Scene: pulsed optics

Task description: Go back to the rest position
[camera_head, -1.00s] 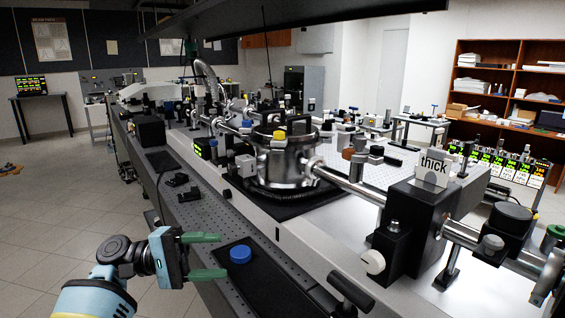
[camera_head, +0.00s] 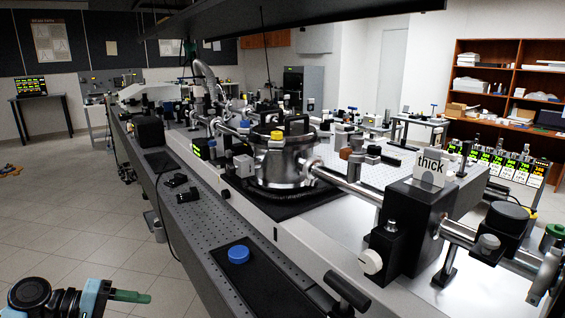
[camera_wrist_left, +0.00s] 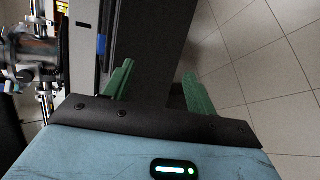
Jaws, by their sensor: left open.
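My left gripper (camera_head: 125,304) is at the bottom left of the head view, low and left of the optical table. Only one green finger shows clearly there; the rest is cut off by the frame edge. In the left wrist view its two green fingers (camera_wrist_left: 158,88) are apart with nothing between them. A blue round cap (camera_head: 238,254) stands on the black mat (camera_head: 262,288) at the table's near edge, away from the gripper. My right gripper is not in either view.

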